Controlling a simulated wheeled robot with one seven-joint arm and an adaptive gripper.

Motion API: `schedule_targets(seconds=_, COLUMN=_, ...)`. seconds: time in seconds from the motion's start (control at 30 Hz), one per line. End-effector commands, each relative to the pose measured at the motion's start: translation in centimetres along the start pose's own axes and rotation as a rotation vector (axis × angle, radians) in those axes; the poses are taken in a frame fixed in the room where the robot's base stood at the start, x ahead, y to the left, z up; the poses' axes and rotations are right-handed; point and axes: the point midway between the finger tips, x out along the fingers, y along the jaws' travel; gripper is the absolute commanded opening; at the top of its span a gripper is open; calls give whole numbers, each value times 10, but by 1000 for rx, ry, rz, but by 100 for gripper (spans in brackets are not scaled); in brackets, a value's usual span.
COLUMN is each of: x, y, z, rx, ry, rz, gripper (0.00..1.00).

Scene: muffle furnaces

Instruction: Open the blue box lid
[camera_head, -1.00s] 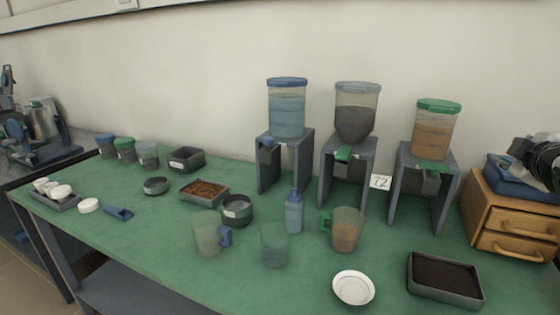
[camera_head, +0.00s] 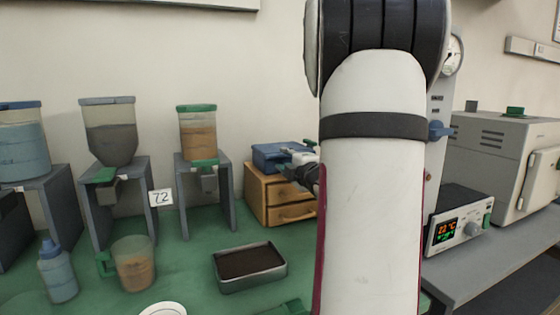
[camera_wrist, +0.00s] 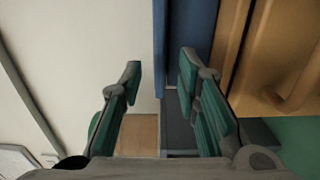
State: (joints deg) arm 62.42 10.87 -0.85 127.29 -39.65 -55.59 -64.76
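The blue box (camera_head: 268,158) sits on top of a small wooden drawer unit (camera_head: 257,196) in the head view, and its lid looks shut. My gripper (camera_head: 301,158) is at the box's right end, partly hidden by my arm. In the wrist view the blue box (camera_wrist: 188,28) is a blue strip at the top, beside the orange-brown drawer unit (camera_wrist: 250,55). My gripper (camera_wrist: 160,73) is open there, with its green-padded fingers apart. The right fingertip overlaps the blue strip; whether it touches cannot be told. Nothing is held between the fingers.
A dark-filled tray (camera_head: 250,284) lies on the green table in front of the drawers. Dispensers on grey stands, one with a green lid (camera_head: 197,108), are at left. A controller with a lit display (camera_head: 458,225) and a furnace (camera_head: 500,155) stand at right. My arm hides the middle.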

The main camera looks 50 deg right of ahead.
Motion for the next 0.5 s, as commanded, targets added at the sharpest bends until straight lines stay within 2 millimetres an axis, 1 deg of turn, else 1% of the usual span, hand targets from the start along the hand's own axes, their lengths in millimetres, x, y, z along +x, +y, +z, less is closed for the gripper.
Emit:
schedule_targets(seconds=0.03, x=8, y=-1, z=0, rx=0, ry=1, rz=-1, gripper=30)
schedule_targets(seconds=0.1, x=15, y=-1, z=0, rx=0, ry=0, rz=0, gripper=30)
schedule_targets(seconds=0.2, x=23, y=-1, z=0, rx=0, ry=0, rz=-1, gripper=30)
schedule_targets(seconds=0.3, x=27, y=0, z=0, rx=0, ry=0, rz=-1, gripper=30)
schedule_targets(seconds=0.5, x=27, y=0, z=0, rx=1, ry=0, rz=-1, gripper=30)
